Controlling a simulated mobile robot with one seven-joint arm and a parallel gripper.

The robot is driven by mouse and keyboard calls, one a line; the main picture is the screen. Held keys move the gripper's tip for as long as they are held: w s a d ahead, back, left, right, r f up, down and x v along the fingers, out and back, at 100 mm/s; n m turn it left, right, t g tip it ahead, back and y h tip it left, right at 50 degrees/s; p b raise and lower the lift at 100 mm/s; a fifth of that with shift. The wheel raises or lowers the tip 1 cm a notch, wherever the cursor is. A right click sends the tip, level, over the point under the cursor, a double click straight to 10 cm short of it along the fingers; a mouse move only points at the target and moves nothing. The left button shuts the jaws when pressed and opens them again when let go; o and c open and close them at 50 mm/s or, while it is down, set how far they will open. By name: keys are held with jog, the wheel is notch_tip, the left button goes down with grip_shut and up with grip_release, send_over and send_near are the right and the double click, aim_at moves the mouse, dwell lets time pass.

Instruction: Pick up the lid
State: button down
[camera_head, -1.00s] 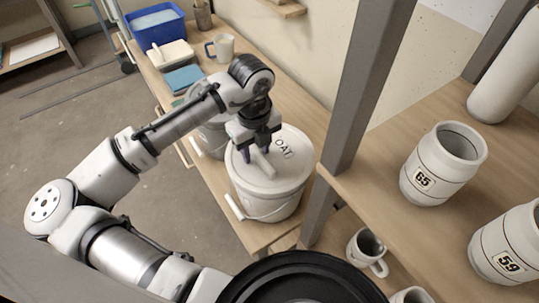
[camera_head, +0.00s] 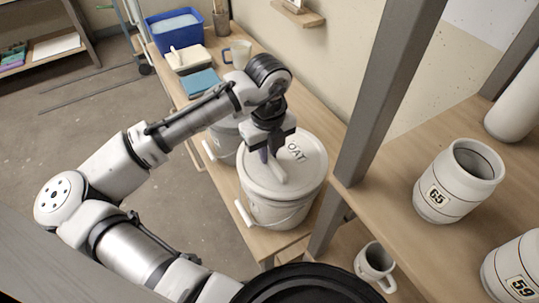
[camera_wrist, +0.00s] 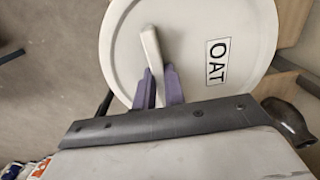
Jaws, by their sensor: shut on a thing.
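The lid (camera_head: 308,165) is a round white disc marked OAT with a raised bar handle (camera_head: 276,172). It sits on top of a white bucket (camera_head: 278,212) on the wooden bench; I see no clear gap between them. My gripper (camera_head: 268,156) points down from above and is shut on the bar handle. In the wrist view, the purple fingers (camera_wrist: 160,88) stand on both sides of the handle (camera_wrist: 151,50), and the lid (camera_wrist: 190,22) fills the upper middle. My wrist hides part of the lid in the head view.
Another bucket (camera_head: 226,140) stands close behind, partly hidden by my arm. A grey post (camera_head: 385,110) rises just right of the lid. Mugs, a blue tub (camera_head: 176,29) and a blue book (camera_head: 200,82) are farther back. Jars (camera_head: 458,180) stand on the right shelf.

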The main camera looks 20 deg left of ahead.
notch_tip(320, 180, up, 18)
jog(key=b, duration=0.2)
jog(key=shift+a+f, duration=0.15)
jog(key=shift+f, duration=0.05)
